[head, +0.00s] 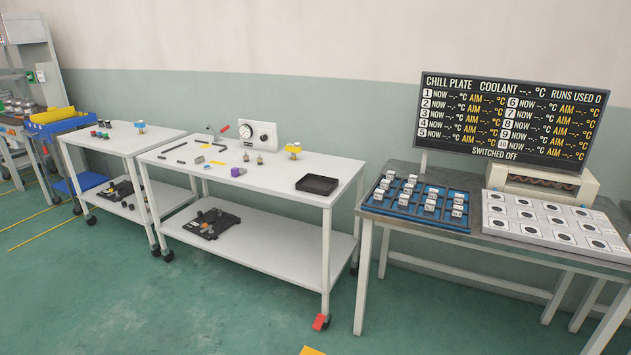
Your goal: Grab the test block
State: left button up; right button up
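No thing in the head view is clearly marked as the test block, and I cannot tell which small part it is. A blue tray (398,212) on the right table holds several small pale blocks (430,204) with dark tops or sides. Neither of my grippers is in view.
A black open tray (317,185) and a white dial gauge (259,134) stand on the middle table (280,187). A white panel of round samples (545,222) lies below the chill plate display (509,118). Green floor (200,300) is clear in front.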

aim_at(235, 172)
jog(key=i+l+u, duration=0.2)
jog(key=i+u, duration=0.15)
jog(key=i, duration=0.15)
jog(key=i+l+u, duration=0.4)
jog(key=i+j, duration=0.05)
jog(key=i, duration=0.05)
